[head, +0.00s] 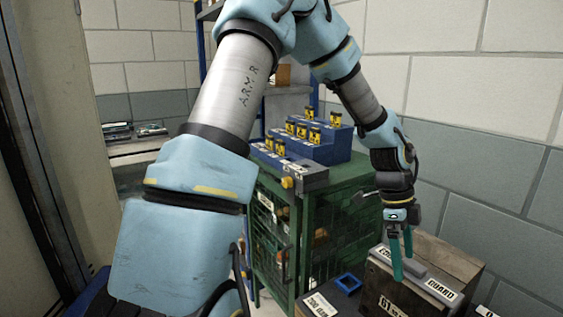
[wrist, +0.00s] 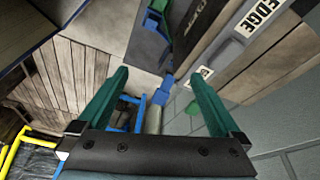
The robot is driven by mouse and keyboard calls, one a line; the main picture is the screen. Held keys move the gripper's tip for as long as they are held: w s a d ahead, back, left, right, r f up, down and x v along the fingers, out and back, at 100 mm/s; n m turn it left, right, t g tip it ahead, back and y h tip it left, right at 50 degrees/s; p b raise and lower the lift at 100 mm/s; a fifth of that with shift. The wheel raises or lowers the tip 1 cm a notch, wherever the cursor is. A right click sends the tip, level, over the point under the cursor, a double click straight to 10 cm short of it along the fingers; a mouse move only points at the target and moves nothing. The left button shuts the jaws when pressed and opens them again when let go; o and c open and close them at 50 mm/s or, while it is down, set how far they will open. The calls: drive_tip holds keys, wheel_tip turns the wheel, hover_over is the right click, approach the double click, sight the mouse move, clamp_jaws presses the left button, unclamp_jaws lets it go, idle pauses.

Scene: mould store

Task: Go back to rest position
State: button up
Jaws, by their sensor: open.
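My gripper (head: 402,268) hangs at the right of the head view, with its green fingers pointing down. It is open, with nothing between the fingers. In the head view the fingers overlap the wooden box (head: 453,262) with its labelled grey edge pieces; I cannot tell how far apart they are. In the wrist view my gripper (wrist: 160,75) shows two spread green fingers with an empty gap. A grey strip labelled "EDGE" (wrist: 262,20) lies at the upper right there.
A green mesh cabinet (head: 268,203) stands left of my gripper. A small blue frame (head: 348,283) lies low. A block wall (head: 490,170) bounds the right.

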drive_tip(key=w+a+r+n+t+y, duration=0.1)
drive_tip(key=a+r+n+t, duration=0.1)
drive_tip(key=a+n, duration=1)
drive_tip(key=a+r+n+t+y, duration=0.1)
drive_tip(key=a+r+n+t, duration=0.1)
drive_tip(key=a+n, duration=1)
drive_tip(key=a+r, duration=0.1)
drive_tip(key=a, duration=0.8)
drive_tip(key=shift+w+r, duration=0.2)
drive_tip(key=shift+w, duration=0.2)
